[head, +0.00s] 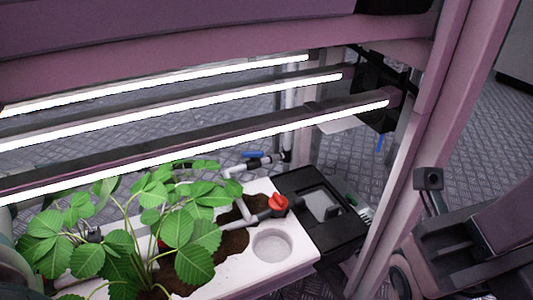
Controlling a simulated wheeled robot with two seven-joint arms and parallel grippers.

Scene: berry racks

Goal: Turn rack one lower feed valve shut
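A valve with a red handle (278,204) sits on a grey pipe (240,220) at the right end of the white planter trough (300,255). A second valve with a blue handle (253,155) is on a pipe farther back. I cannot tell from labels which is the lower feed valve. My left arm comes in at the lower left edge. A small dark part behind the leaves looks like my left gripper (93,235); the leaves mostly hide it and its fingers cannot be made out. It is well left of the red handle. My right gripper is not visible.
Leafy strawberry plants (175,225) crowd the trough's left part. Bright light bars (200,150) cross above it. A black reservoir box (320,215) stands at the trough's right end, beside a pink rack post (415,150). An empty round hole (272,245) is in front of the red handle.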

